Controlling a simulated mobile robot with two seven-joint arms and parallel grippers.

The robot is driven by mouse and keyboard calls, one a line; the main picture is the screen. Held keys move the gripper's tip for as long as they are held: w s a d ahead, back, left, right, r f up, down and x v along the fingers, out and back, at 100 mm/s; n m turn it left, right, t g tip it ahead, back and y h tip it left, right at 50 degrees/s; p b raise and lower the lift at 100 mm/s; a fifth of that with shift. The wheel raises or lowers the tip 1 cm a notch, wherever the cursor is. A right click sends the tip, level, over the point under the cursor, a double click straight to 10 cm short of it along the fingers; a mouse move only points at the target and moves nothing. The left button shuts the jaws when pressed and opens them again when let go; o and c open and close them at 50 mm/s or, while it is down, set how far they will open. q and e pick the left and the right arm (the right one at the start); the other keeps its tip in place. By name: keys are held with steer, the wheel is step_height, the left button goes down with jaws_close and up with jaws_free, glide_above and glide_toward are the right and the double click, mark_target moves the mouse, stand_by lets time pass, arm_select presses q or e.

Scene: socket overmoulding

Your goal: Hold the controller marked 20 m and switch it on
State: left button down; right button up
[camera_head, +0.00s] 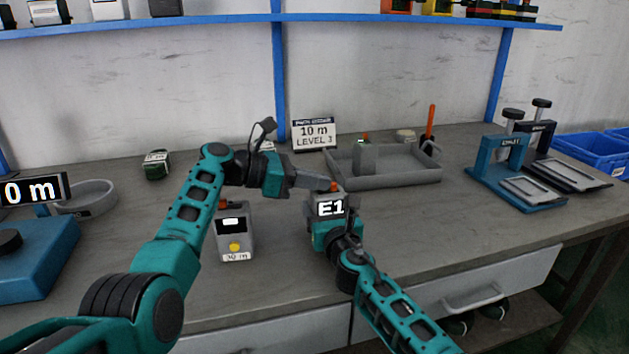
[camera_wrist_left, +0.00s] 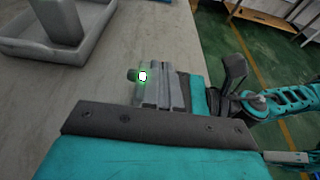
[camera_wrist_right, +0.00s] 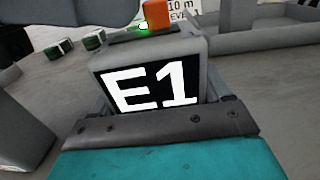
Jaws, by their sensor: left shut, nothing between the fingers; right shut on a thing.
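My right gripper (camera_head: 331,214) is shut on a grey controller (camera_head: 318,196), held upright above the table. Its screen reads "E1", also large in the right wrist view (camera_wrist_right: 150,88). An orange switch (camera_wrist_right: 158,14) stands on its top, with a small green light (camera_wrist_right: 143,27) lit beside it. The held controller's distance label is hidden. My left gripper (camera_head: 322,183) is shut and empty, its fingertips close by the orange switch; I cannot tell if they touch it. Another grey controller (camera_head: 235,238) with a yellow button stands on the table; its label looks like "30 m".
A grey tray (camera_head: 395,180) holding a grey controller (camera_head: 364,157) lies behind. A sign (camera_head: 314,133) reads "10 m LEVEL 3". Blue and black presses (camera_head: 510,172) stand right, a blue machine (camera_head: 35,262) and grey round dish (camera_head: 88,203) left. The front right tabletop is clear.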

arm_select(q)
steer(key=v, duration=1)
steer(key=shift+d+r, duration=0.1)
arm_select(e)
steer(key=o, duration=1.1)
